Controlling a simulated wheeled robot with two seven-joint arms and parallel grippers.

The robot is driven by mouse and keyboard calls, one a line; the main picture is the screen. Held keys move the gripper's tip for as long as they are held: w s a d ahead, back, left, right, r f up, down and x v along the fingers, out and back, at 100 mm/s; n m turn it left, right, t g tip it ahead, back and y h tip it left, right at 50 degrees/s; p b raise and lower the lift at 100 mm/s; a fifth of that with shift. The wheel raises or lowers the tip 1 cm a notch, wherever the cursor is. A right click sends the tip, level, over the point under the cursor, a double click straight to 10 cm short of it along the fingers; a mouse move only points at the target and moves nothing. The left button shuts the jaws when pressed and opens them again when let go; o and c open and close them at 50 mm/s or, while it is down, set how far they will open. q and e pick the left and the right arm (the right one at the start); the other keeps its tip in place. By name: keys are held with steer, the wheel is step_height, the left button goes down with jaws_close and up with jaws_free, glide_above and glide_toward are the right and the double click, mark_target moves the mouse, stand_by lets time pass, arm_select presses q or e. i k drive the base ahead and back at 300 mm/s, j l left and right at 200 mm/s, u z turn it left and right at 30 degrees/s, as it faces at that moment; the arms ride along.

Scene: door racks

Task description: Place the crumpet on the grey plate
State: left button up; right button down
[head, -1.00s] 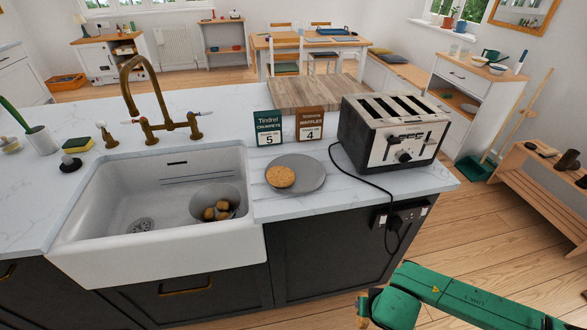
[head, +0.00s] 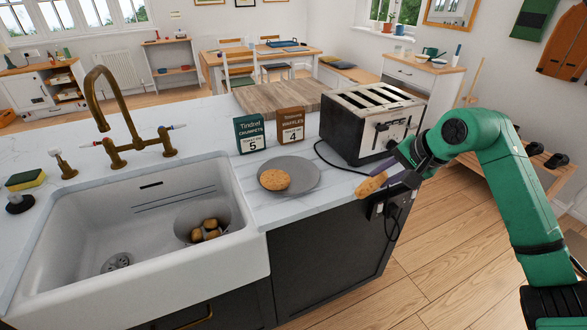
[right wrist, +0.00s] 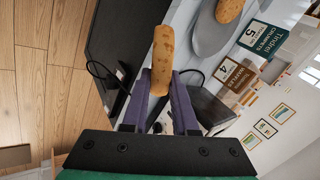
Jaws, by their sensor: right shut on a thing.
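My right gripper (head: 392,180) is shut on a golden-brown crumpet (head: 371,185), held edge-on in front of the toaster, right of the plate and about over the counter's front edge. In the right wrist view the held crumpet (right wrist: 163,50) stands out beyond the purple fingers (right wrist: 162,98). The grey plate (head: 304,178) lies on the white counter between sink and toaster. Another round crumpet (head: 274,180) lies on its left part; plate (right wrist: 207,42) and that crumpet (right wrist: 229,9) also show at the top of the wrist view. My left gripper is not in view.
The four-slot toaster (head: 365,140) stands right of the plate, its black cord (head: 335,166) running past the plate's right side. Two cards (head: 250,135) stand behind the plate. The sink (head: 130,225) at left holds a bowl (head: 188,235) with brown round items.

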mark_target(302, 174)
steer(key=i+j, duration=0.7)
steer(key=j, duration=0.05)
